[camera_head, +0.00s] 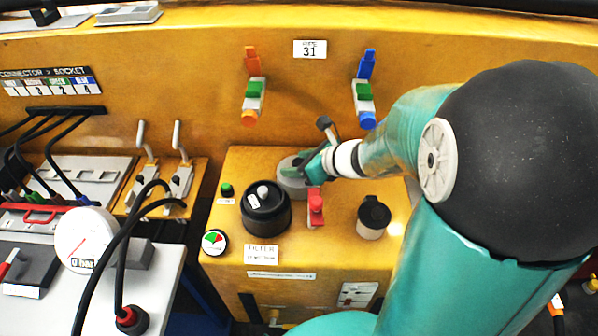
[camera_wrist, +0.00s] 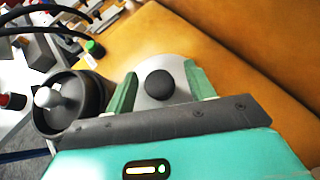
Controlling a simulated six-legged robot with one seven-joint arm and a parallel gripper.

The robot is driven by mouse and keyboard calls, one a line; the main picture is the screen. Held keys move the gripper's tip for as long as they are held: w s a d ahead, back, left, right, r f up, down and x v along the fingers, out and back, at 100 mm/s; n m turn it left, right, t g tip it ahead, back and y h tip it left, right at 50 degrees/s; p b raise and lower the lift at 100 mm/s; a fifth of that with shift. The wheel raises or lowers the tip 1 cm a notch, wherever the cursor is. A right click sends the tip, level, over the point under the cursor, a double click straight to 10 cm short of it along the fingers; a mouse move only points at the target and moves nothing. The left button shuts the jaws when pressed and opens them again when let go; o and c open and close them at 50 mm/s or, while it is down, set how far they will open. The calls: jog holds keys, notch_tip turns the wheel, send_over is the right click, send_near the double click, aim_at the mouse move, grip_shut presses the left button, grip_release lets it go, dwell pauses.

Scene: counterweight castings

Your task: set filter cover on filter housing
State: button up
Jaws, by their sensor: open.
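The filter cover (camera_head: 291,178) is a light grey disc on the yellow bench, behind and right of the housing. In the wrist view the cover (camera_wrist: 150,65) has a round dark knob at its middle. My gripper (camera_wrist: 160,70) is open, with one green finger on each side of the knob; I cannot tell whether they touch it. In the head view my gripper (camera_head: 308,166) partly hides the cover. The filter housing (camera_head: 265,222) is a black round open cup with a white-topped piece inside. It also shows at the left of the wrist view (camera_wrist: 92,110).
A red-handled part (camera_head: 316,208) stands close in front of my gripper. A pale cup with a black top (camera_head: 372,220) stands to the right. A green button (camera_head: 227,190) and a small gauge (camera_head: 214,241) lie left of the housing. The yellow wall rises behind.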

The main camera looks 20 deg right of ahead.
jog(key=shift+c, duration=0.4)
jog(key=c, duration=1.1)
jog(key=shift+r, duration=0.2)
